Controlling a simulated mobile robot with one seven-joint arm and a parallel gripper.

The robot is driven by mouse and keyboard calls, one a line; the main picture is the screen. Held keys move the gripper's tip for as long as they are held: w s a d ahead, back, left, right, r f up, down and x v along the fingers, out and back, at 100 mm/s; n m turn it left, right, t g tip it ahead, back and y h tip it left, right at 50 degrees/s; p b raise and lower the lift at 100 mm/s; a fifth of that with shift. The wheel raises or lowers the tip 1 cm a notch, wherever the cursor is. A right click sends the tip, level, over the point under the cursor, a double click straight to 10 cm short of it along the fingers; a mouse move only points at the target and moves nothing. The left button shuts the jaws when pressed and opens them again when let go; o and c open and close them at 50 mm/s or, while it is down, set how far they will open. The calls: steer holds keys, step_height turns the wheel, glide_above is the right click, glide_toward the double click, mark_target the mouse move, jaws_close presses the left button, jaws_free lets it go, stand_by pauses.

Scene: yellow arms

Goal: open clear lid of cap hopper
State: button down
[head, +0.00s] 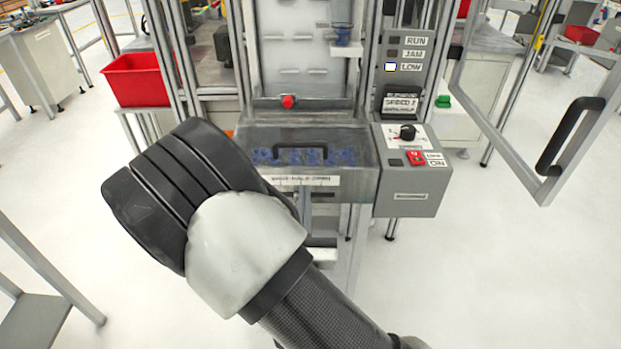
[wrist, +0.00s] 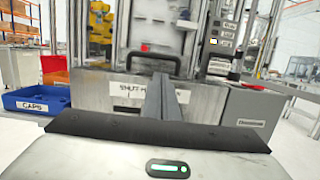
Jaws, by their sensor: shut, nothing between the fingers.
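The cap hopper (head: 358,178) is a grey box on the front of the machine, with blue caps showing through its clear lid (head: 345,140). The lid lies closed, with a black handle (head: 300,147) across it. In the wrist view the handle (wrist: 150,56) stands just beyond my fingertips, and the labelled hopper front (wrist: 100,90) is behind them. My gripper (wrist: 162,78) is shut and empty, pointing at the hopper near the handle. I cannot tell whether it touches.
A grey control box (head: 405,200) with a knob and red switch adjoins the hopper's right side. An open framed door (head: 575,130) stands at the right. A red bin (head: 140,80) is at the left. A blue CAPS bin (wrist: 38,100) shows left in the wrist view.

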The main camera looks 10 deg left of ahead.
mark_target(304, 163)
steer(key=x, duration=1)
steer(key=shift+a+f, duration=0.1)
steer(key=shift+a, duration=0.05)
steer(key=shift+a+r+p, duration=0.1)
steer(key=shift+r+p, duration=0.4)
steer(key=shift+r, duration=0.05)
steer(key=shift+g, duration=0.3)
